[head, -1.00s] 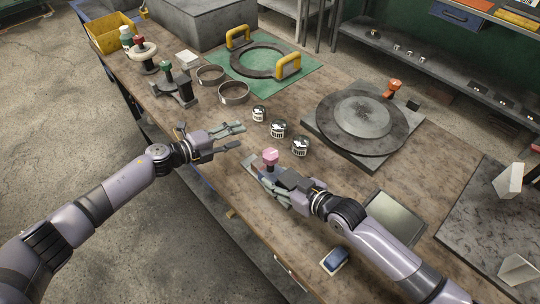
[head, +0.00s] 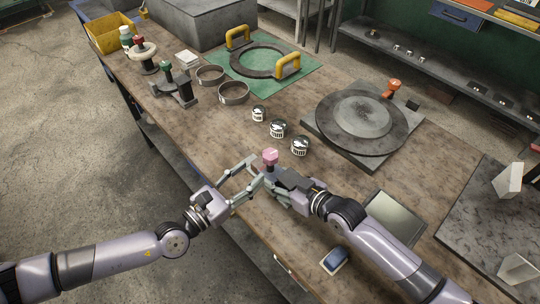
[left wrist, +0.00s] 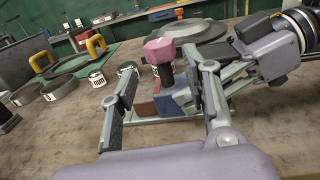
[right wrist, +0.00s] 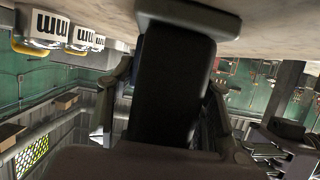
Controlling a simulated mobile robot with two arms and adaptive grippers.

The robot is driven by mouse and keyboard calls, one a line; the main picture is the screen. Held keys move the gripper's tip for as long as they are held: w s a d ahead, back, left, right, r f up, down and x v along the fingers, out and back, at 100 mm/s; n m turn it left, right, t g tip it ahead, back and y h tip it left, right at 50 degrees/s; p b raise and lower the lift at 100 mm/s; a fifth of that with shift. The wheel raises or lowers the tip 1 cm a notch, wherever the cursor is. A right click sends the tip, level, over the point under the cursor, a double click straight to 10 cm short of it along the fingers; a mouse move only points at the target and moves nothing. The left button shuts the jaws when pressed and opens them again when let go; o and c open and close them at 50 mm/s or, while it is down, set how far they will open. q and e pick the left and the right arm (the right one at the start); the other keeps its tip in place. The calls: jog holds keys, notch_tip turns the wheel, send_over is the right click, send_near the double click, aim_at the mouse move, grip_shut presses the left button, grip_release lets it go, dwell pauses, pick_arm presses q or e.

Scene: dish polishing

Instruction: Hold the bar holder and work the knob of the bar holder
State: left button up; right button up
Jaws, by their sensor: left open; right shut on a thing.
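The bar holder has a pink knob (head: 270,157) on a dark upright stem, and it stands near the table's front edge. My right gripper (head: 284,188) is shut on the bar holder's dark body; in the right wrist view the dark block (right wrist: 172,85) fills the space between the fingers. My left gripper (head: 258,172) is open, its fingertips close to the knob. In the left wrist view the pink knob (left wrist: 160,50) shows between the two spread left fingers, beyond and slightly above them. I cannot tell whether either left finger touches the holder.
Several small metal cups (head: 278,129) stand just behind the holder. A round turntable (head: 362,122) is at the back right, and a blue block (head: 335,260) lies at the front. Metal rings (head: 233,93) and a green-knobbed stand (head: 172,85) are further left.

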aim_at(264, 161)
pick_arm(q)
jog(key=x, duration=0.8)
jog(key=shift+w+d, duration=0.25)
jog(key=shift+w, duration=0.05)
jog(key=shift+c, duration=0.5)
jog(key=c, duration=0.8)
